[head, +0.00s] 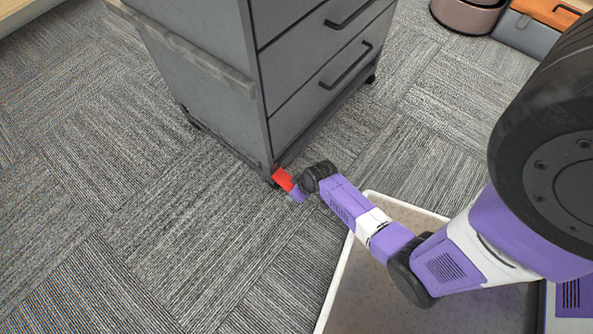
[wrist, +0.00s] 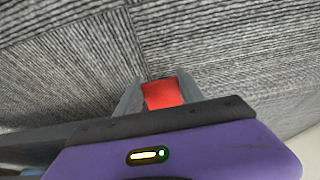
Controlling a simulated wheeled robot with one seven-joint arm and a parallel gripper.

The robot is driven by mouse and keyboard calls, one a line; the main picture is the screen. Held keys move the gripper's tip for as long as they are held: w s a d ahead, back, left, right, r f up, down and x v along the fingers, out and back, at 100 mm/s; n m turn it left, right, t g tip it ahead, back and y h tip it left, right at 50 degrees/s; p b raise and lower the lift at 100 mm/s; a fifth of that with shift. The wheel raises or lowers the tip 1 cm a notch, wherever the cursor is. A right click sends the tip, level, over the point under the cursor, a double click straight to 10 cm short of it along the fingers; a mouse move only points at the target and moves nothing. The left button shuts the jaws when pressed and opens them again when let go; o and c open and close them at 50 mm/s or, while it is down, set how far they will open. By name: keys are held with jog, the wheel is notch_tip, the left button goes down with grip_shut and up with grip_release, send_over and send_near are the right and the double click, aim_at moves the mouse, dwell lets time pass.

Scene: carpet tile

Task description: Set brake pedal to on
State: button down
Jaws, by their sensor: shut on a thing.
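The brake pedal (head: 282,179) is a small red piece at the bottom front corner of the grey drawer cabinet (head: 200,90), by a caster near the carpet. In the wrist view the red pedal (wrist: 162,94) sits between the two grey fingers of my gripper (wrist: 160,92). My gripper is shut on it. In the head view my purple gripper (head: 297,192) is at the pedal, and my wrist partly hides it. The pedal's exact tilt is hard to tell.
A shallow pale tray-like surface (head: 345,290) lies under my arm at the lower right. A pinkish round container (head: 468,14) and a box with an orange top (head: 545,12) stand at the back right. Carpet at the left is clear.

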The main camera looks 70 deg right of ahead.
jog(key=shift+s+f, duration=0.1)
jog(key=shift+f, duration=0.1)
dwell(0.3)
jog(key=c, duration=0.7)
grip_release()
jog(key=shift+p+v, duration=2.3)
jog(key=shift+v, duration=1.65)
